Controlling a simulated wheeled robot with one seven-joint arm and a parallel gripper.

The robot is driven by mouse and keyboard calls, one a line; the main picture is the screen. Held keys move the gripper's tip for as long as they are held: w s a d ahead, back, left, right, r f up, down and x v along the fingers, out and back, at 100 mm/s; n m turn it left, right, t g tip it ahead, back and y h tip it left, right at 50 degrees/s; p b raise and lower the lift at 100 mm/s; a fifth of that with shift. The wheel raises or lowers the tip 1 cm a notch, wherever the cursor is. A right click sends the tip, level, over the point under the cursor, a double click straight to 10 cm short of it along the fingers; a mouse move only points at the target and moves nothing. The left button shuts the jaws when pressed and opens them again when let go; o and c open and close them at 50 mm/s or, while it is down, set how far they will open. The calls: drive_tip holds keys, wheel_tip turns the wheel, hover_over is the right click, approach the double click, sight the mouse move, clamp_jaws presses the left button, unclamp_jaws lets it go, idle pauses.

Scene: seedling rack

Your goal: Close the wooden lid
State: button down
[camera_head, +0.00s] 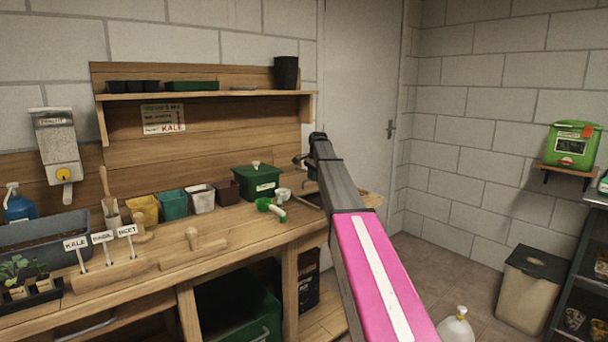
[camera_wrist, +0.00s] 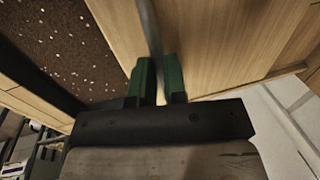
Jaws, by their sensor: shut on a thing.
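In the wrist view, my gripper (camera_wrist: 158,70) has two green fingers closed on a thin grey-brown edge (camera_wrist: 151,30). It looks like the edge of the wooden lid, seen nearly edge-on and blurred. A broad pale wooden surface (camera_wrist: 235,40) lies to the right of the fingers; I cannot tell whether it is the lid's face. Dark soil with white specks (camera_wrist: 55,40) shows at upper left, uncovered in this view. In the head view my arm crosses the right end of the bench, and I cannot make out the fingers or the lid there.
The wooden bench (camera_head: 225,240) holds pots, a green box (camera_head: 255,181), a green scoop (camera_head: 270,209) and labelled stakes (camera_head: 103,238). A shelf (camera_head: 215,95) hangs above. A lidded bin (camera_head: 530,288) stands at right near a dark rack. Some floor is free between bench and bin.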

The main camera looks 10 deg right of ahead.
drive_tip(key=s+d, duration=0.4)
drive_tip(key=s, duration=0.3)
drive_tip(key=s+d, duration=0.4)
drive_tip(key=s, duration=0.3)
drive_tip(key=shift+s, duration=0.2)
drive_tip(key=c, duration=1.2)
unclamp_jaws()
drive_tip(key=shift+s, duration=0.1)
drive_tip(key=shift+o, duration=0.2)
wheel_tip(320, 180, up, 11)
drive_tip(key=s+d, duration=0.1)
drive_tip(key=shift+s+f, duration=0.15)
drive_tip(key=shift+s, duration=0.25)
